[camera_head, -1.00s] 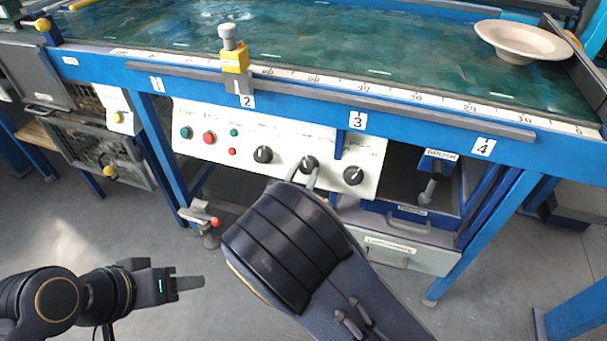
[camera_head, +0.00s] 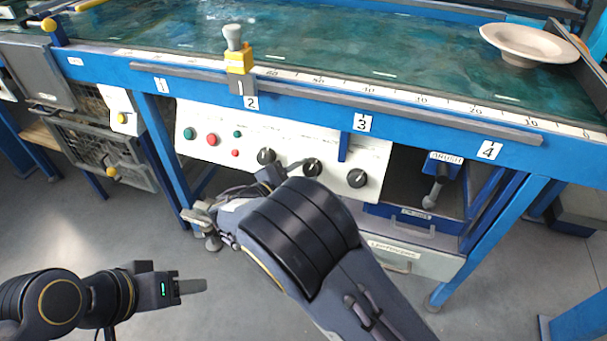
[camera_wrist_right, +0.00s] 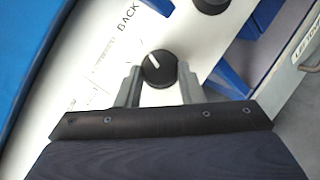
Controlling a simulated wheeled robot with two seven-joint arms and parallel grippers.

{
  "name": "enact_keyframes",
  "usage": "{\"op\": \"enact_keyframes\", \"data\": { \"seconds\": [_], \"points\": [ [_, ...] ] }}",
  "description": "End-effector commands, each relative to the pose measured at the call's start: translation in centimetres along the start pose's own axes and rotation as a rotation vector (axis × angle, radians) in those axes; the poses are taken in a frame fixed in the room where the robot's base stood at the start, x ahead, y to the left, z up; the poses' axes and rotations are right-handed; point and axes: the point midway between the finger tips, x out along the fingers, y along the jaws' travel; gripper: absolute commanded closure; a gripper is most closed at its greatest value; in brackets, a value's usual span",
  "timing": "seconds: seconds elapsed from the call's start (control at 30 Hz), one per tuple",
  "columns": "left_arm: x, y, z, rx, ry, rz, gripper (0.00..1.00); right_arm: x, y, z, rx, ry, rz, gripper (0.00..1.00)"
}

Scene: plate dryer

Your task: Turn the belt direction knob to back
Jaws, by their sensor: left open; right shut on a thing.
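The white control panel (camera_head: 215,118) carries several dark knobs in a row. My right gripper (camera_head: 300,165) is at the middle knob (camera_head: 312,168), and its forearm hides part of the space below. In the right wrist view the fingers of my right gripper (camera_wrist_right: 158,85) are on both sides of the black knob (camera_wrist_right: 159,69), shut on it. The knob's white pointer line shows near its top left. The word BACK (camera_wrist_right: 128,18) is printed on the panel beyond it. My left gripper (camera_head: 190,287) is open and empty at lower left, away from the panel.
Another knob (camera_head: 266,156) is left of the held one, and a third (camera_head: 357,178) is to the right. A blue strip (camera_head: 343,148) hangs between the middle and right knobs. A plate (camera_head: 527,42) stands on the belt. Floor at lower left is clear.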

Motion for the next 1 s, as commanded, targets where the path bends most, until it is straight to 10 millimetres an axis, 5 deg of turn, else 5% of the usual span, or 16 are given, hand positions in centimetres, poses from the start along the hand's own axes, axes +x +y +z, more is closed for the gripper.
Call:
{"op": "enact_keyframes", "data": {
  "seconds": [0.87, 0.9, 1.0],
  "points": [
    [-0.1, 0.04, -0.05, 0.0, 0.0, 0.0, 0.5, -0.01, 0.14, -0.01, 0.147, 0.001, -0.087, 0.88],
    [-0.1, 0.04, -0.05, 0.0, 0.0, 0.0, 0.5, -0.01, 0.14, -0.01, 0.147, 0.0, -0.087, 0.64],
    [-0.1, 0.04, -0.05, 0.0, 0.0, 0.0, 0.5, -0.01, 0.16, 0.0, 0.147, 0.0, -0.087, 0.51]
  ]
}}
